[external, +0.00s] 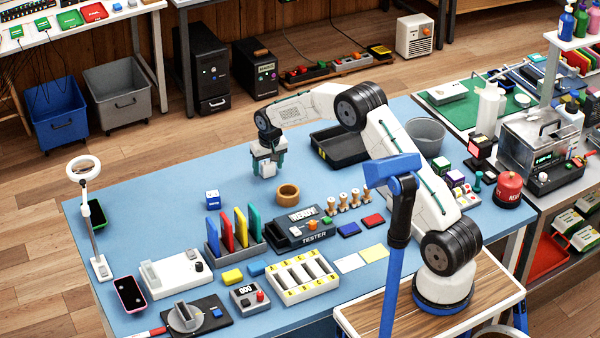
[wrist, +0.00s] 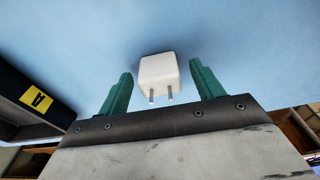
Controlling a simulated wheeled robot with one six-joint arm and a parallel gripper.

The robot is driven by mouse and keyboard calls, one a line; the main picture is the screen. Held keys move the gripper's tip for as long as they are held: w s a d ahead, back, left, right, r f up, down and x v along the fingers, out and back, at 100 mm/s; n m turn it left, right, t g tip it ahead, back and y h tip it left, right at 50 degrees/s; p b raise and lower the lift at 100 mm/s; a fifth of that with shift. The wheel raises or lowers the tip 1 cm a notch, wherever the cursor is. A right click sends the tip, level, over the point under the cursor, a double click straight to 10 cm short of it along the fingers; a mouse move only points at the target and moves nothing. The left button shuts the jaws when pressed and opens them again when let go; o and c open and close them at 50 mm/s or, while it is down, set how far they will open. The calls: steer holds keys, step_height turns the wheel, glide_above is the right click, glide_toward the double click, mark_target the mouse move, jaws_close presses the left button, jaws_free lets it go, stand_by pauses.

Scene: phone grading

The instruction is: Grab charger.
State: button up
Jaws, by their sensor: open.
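The charger (wrist: 160,72) is a small white block with two metal prongs. In the wrist view it lies on the blue table top, between and slightly beyond the two green fingers of my gripper (wrist: 158,88). A gap shows on each side of it, so the fingers appear not to touch it. In the external view my gripper (external: 265,166) points down low over the far middle of the table. The charger cannot be made out there, hidden at or behind the fingers.
A black tray (external: 340,150) with a yellow label stands right of my gripper. Colored upright panels (external: 240,228) and a tester (external: 303,230) stand nearer. The table left of my gripper is mostly clear.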

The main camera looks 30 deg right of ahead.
steer(key=shift+f, duration=0.15)
steer(key=c, duration=1.1)
steer(key=shift+o, duration=0.2)
